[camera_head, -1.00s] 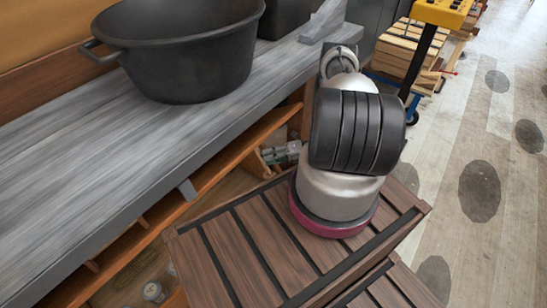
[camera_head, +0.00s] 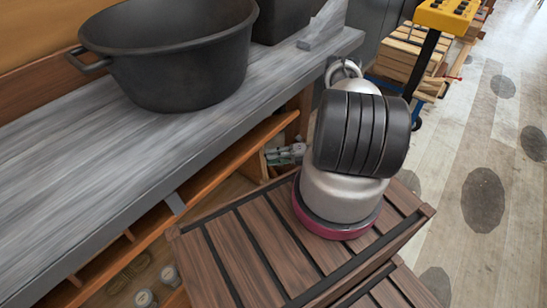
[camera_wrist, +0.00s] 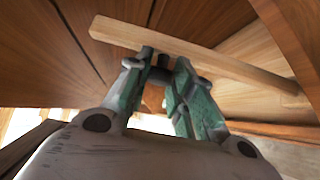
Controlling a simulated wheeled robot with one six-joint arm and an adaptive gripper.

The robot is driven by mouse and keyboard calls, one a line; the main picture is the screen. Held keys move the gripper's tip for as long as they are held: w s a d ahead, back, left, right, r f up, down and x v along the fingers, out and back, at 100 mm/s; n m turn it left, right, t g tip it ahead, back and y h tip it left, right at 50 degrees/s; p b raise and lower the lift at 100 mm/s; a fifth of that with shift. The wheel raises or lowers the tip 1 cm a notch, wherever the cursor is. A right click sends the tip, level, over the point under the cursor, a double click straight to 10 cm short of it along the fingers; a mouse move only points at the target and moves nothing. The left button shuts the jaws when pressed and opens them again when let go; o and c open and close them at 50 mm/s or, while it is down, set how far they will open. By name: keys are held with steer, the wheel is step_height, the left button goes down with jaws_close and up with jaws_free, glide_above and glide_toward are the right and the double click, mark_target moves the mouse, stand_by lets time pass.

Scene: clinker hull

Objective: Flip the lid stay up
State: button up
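A pale wooden bar, which looks like the lid stay (camera_wrist: 235,68), slants across the upper part of the wrist view, its left end free and its right end near wooden framing. My gripper (camera_wrist: 162,66) has green fingers just below the bar, with the tips close to its underside; whether they touch cannot be told. A small dark piece shows between the fingertips, and I cannot tell whether it is held or part of my gripper. In the head view my gripper (camera_head: 286,154) is under the bench edge, partly hidden by my arm, and the bar cannot be made out.
A grey plank bench (camera_head: 120,150) runs above an open wooden compartment, with a large black pot (camera_head: 180,60) on top. A dark slatted crate (camera_head: 255,245) stands in front. A yellow-topped cart (camera_head: 445,15) is at upper right. The floor at right is clear.

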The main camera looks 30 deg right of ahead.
steer(key=o, duration=0.5)
steer(key=v, duration=1.2)
